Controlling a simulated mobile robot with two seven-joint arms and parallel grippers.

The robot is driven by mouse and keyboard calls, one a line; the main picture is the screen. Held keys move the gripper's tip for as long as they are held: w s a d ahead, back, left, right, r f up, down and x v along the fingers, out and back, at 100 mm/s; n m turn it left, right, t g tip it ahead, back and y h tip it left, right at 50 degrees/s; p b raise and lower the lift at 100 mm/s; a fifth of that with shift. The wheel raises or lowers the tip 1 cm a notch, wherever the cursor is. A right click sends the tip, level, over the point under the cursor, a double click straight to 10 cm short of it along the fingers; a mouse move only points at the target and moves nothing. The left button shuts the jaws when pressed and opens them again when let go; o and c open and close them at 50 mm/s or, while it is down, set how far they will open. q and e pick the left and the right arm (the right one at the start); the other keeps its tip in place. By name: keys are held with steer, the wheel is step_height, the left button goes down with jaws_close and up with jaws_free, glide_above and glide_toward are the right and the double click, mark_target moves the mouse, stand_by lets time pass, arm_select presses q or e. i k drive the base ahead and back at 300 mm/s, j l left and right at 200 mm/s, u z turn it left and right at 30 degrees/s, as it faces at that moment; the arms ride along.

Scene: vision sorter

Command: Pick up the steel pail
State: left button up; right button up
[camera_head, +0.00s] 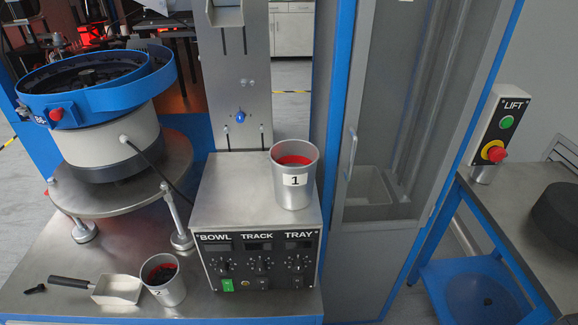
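A steel pail (294,188) with a "1" label and red contents stands upright on top of the control box. A smaller steel pail (169,291) with a "2" label and dark contents stands on the bench at the lower left and looks slightly tilted in the picture. Neither of my grippers is in view.
The control box (226,202) has knobs and switches on its front. A scoop (117,290) lies left of the smaller pail. A blue bowl feeder (100,100) stands behind. A glazed cabinet (385,130) rises right of the box. A lift panel (499,127) is farther right.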

mark_target(161, 273)
steer(key=u, duration=1.2)
